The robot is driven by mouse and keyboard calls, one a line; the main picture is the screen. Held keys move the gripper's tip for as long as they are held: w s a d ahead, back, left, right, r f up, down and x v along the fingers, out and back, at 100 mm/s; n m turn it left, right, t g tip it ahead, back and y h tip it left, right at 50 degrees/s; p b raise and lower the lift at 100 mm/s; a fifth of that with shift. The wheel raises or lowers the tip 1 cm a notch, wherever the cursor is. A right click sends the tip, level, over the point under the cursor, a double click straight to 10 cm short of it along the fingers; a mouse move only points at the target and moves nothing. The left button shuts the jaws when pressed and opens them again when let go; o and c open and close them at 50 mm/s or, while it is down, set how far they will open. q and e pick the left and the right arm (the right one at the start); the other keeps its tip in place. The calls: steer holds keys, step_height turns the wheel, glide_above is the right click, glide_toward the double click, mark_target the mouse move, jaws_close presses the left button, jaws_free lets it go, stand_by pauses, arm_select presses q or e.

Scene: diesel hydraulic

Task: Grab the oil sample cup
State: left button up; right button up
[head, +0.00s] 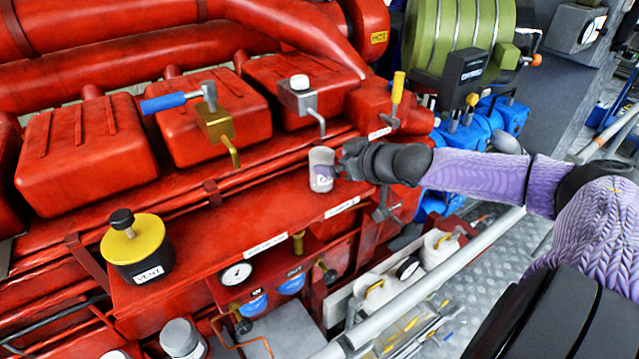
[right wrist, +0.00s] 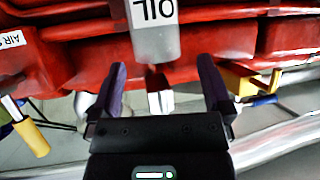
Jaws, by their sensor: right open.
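The oil sample cup (head: 320,160) is a small whitish cup on the red engine ledge, below a grey tap with a white knob. In the right wrist view the cup (right wrist: 155,40) shows a white label reading OIL, upside down. My left gripper is not in view.
The grey tap (head: 299,98) hangs just above the cup. A brass valve with a blue handle (head: 170,102) is further left. A yellow-topped VENT canister (head: 150,262) stands at the ledge's left end. A grey rail (head: 440,275) crosses in front. The ledge between canister and cup is clear.

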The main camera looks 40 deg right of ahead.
mark_target(321, 158)
steer(key=shift+w, duration=0.1)
steer(key=shift+w+d+f+b, duration=0.1)
steer(key=shift+w+f+b, duration=0.05)
steer(key=shift+w+b, duration=0.15)
steer(key=shift+w+f+b, duration=0.15)
steer(key=shift+w, duration=0.25)
steer(key=shift+b+x, duration=0.4)
steer(key=shift+x, duration=1.3)
